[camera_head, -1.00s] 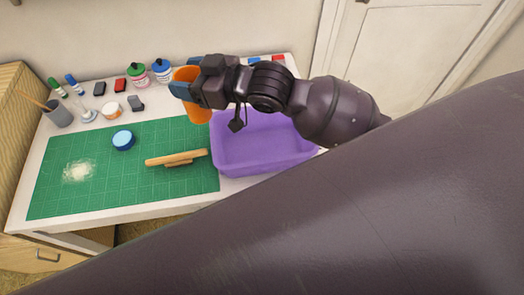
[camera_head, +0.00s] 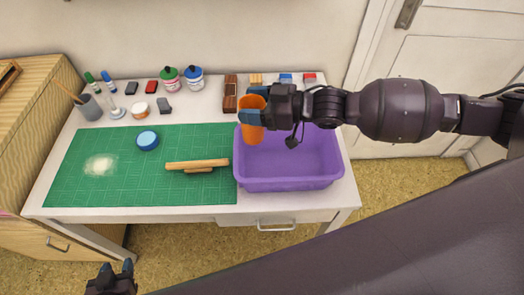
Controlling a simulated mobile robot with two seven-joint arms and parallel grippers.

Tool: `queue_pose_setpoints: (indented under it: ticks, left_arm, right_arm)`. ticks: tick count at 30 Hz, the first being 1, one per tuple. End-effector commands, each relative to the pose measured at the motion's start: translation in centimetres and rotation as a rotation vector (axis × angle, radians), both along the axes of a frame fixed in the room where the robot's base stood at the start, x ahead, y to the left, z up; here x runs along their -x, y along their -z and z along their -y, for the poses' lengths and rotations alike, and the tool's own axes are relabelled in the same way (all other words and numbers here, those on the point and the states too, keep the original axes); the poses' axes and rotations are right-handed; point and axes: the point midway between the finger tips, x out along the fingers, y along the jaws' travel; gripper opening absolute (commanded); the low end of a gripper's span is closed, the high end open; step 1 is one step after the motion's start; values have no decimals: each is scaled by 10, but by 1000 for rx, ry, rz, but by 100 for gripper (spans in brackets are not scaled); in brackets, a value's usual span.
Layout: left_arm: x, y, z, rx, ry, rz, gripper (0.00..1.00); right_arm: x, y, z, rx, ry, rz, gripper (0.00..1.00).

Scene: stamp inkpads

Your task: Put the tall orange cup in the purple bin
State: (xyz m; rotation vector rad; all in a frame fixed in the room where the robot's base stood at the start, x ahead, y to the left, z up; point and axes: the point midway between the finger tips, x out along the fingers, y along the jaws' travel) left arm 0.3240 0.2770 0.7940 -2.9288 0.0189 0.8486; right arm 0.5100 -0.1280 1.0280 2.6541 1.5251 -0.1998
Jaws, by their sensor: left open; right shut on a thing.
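The tall orange cup (camera_head: 251,132) is in the fingers of my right gripper (camera_head: 254,111), which is shut on it. The cup hangs roughly upright in front of the left part of the purple bin (camera_head: 290,184); its exact height above the bin I cannot tell. The bin stands at the right end of the white table, and its visible inside is empty. My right gripper and wrist hide part of the bin's back rim. My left gripper (camera_head: 116,268) is at the bottom left, open and empty, in front of the table.
A green cutting mat (camera_head: 120,185) holds a blue round inkpad (camera_head: 147,140), a wooden rolling-pin-like piece (camera_head: 197,164) and white powder (camera_head: 99,165). Bottles, markers, a grey pencil cup (camera_head: 89,107) and small blocks line the back. A dark wooden rack (camera_head: 230,93) stands behind the bin.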

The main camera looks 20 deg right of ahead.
Motion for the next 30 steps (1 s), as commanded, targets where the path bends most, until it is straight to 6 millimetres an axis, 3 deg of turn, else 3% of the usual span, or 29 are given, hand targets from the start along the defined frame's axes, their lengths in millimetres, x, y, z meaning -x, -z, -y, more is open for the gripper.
queue_pose_setpoints:
  ticks: [12, 16, 23, 30]
  left_arm:
    - [2, 13, 0, 0, 0, -10, 43]
    - [3, 15, 0, 0, 0, -12, 43]
    - [3, 17, 0, 0, 0, -13, 43]
    - [5, 24, 0, 0, 0, -19, 43]
  right_arm:
    - [0, 91, -1, -1, 0, -3, 28]
    - [0, 107, -1, 0, 0, -1, 28]
    - [0, 119, -1, 0, 0, 0, 28]
    - [0, 151, -1, 1, 0, -2, 28]
